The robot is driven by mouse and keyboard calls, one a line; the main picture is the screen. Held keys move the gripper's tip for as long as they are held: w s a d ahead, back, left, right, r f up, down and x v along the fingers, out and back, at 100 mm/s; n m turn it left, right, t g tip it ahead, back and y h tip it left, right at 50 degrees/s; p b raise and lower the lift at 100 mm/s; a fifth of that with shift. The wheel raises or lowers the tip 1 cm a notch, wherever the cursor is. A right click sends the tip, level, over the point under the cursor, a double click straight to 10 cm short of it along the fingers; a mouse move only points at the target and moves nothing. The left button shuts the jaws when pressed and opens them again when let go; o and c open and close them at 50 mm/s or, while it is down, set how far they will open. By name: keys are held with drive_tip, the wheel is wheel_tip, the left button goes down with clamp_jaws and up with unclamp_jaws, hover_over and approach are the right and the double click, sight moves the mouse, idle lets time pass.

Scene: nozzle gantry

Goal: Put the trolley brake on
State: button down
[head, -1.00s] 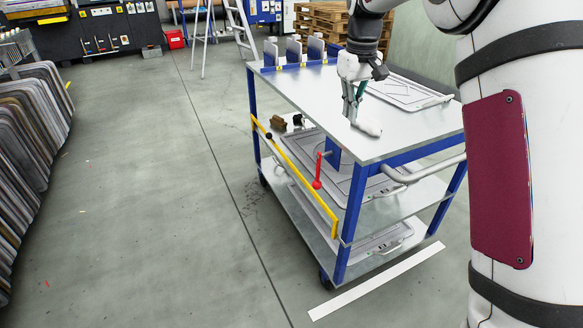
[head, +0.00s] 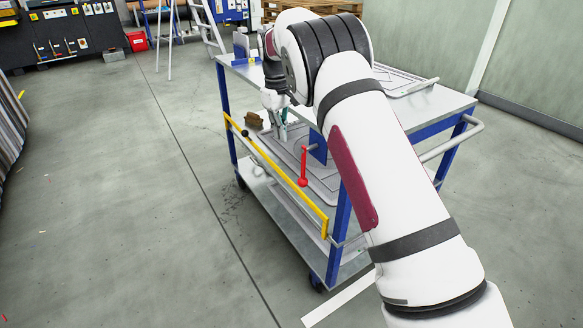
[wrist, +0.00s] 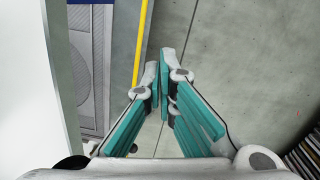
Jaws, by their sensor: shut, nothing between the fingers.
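The trolley has a blue frame and grey shelves; its top (head: 440,101) shows right of my arm. A red lever (head: 304,163) stands at its near side, by a blue post. The lever's round knob (head: 303,182) is at its lower end. My gripper (head: 282,137) is shut and empty, with teal finger pads. In the head view it appears left of and a little above the lever, by the trolley's long side. In the wrist view my shut fingers (wrist: 165,68) point past the trolley edge towards the floor. The lever does not show there.
A yellow bar (head: 276,174) runs along the trolley's long side and shows in the wrist view (wrist: 139,45). A brown object (head: 254,120) is on the middle shelf. A tube handle (head: 452,142) juts out right. The floor (head: 130,190) left of the trolley is clear.

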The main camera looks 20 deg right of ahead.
drive_tip(key=s+d+f+b, duration=0.1)
drive_tip(key=s+f+b, duration=0.1)
drive_tip(key=f, duration=0.3)
drive_tip(key=s+d+f+b, duration=0.1)
drive_tip(key=f+b, duration=0.2)
drive_tip(key=f, duration=0.2)
drive_tip(key=shift+s+d+f, duration=0.3)
drive_tip(key=shift+s+f, duration=0.1)
